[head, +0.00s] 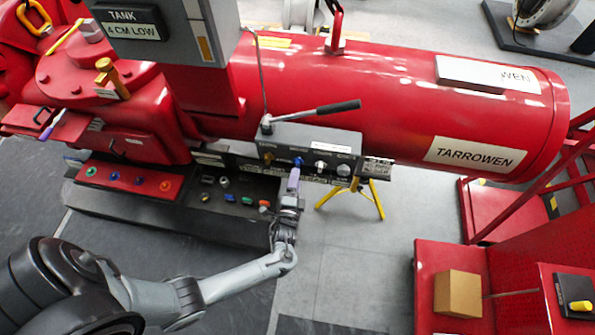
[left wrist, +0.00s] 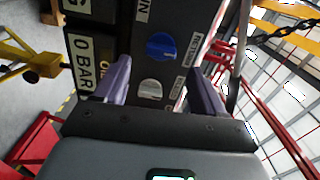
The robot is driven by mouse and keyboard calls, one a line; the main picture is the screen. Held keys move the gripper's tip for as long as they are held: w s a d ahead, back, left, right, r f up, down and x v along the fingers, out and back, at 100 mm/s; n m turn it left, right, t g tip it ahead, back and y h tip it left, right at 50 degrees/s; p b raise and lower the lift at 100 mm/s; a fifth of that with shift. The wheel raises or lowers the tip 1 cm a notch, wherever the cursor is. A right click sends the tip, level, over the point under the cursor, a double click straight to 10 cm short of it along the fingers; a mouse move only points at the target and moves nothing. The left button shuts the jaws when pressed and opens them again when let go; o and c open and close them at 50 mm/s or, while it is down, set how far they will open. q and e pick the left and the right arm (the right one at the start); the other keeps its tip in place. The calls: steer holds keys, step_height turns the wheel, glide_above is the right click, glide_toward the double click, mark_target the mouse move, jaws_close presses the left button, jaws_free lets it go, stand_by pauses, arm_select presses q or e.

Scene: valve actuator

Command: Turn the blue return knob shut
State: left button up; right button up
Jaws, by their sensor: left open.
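The blue return knob (head: 298,162) is on the front of a grey valve block (head: 315,140) below the red cylinder. In the left wrist view the blue knob (left wrist: 161,46) sits beside a "RETURN" label, beyond the fingertips. A silver knob (left wrist: 150,89) lies nearer, between the fingers in the picture. My left gripper (head: 293,178) is just in front of and below the block, close to the blue knob. Its purple fingers (left wrist: 160,67) are spread apart with nothing held between them. I cannot tell whether either finger touches the panel. My right gripper is not in view.
A black lever (head: 335,108) rises above the block. A silver knob (head: 320,166) is right of the blue one. A bench (head: 235,228) with small coloured parts lies left of my gripper. A yellow tripod (head: 352,200) stands to the right.

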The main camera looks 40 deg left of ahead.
arm_select(q)
steer(key=v, duration=0.5)
steer(key=shift+s+d, duration=0.15)
steer(key=shift+s, duration=0.15)
